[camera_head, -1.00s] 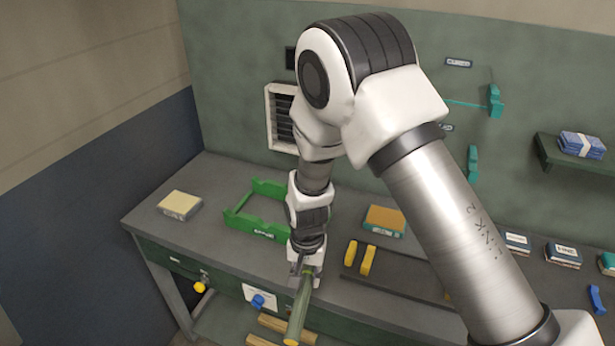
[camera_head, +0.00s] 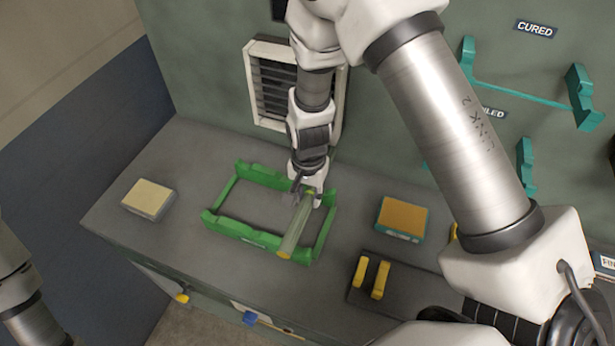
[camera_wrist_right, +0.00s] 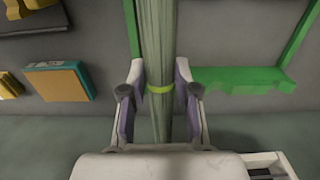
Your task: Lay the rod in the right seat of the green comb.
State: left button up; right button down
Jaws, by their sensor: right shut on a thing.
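The rod (camera_head: 293,232) is grey-green with a yellow end and a yellow band, which shows in the right wrist view (camera_wrist_right: 160,89). My right gripper (camera_head: 305,193) is shut around it near its far end, at the band. The green comb (camera_head: 232,228) is a frame with notched front and back bars on the bench. The rod runs front to back over its right part, just left of the right rail. Its near end is at the front bar's right part. I cannot tell whether it touches the bar. The gripper hides part of the back bar. My left gripper is out of view.
A cream block (camera_head: 148,198) lies left of the comb. An orange-topped block (camera_head: 401,218) is to the right. A dark board (camera_head: 372,296) with yellow pegs is at the front right. A vent (camera_head: 270,85) and teal wall brackets (camera_head: 581,97) are behind.

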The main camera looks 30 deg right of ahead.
jog(key=f+b, duration=0.1)
jog(key=s+f+b, duration=0.1)
jog(key=f+b, duration=0.2)
jog(key=f, duration=0.1)
jog(key=shift+s+a+f+b, duration=0.2)
jog(key=shift+s+b, duration=0.05)
jog(key=shift+b, duration=0.1)
jog(key=shift+s+a+r, duration=0.2)
jog(key=shift+s+r, duration=0.05)
jog(key=shift+s, duration=0.25)
jog(key=c, duration=1.2)
grip_release()
jog(key=o, duration=0.4)
jog(key=shift+w+d+f, duration=0.1)
jog(key=shift+w, duration=0.1)
jog(key=shift+o, duration=0.2)
jog(key=shift+w+f, duration=0.1)
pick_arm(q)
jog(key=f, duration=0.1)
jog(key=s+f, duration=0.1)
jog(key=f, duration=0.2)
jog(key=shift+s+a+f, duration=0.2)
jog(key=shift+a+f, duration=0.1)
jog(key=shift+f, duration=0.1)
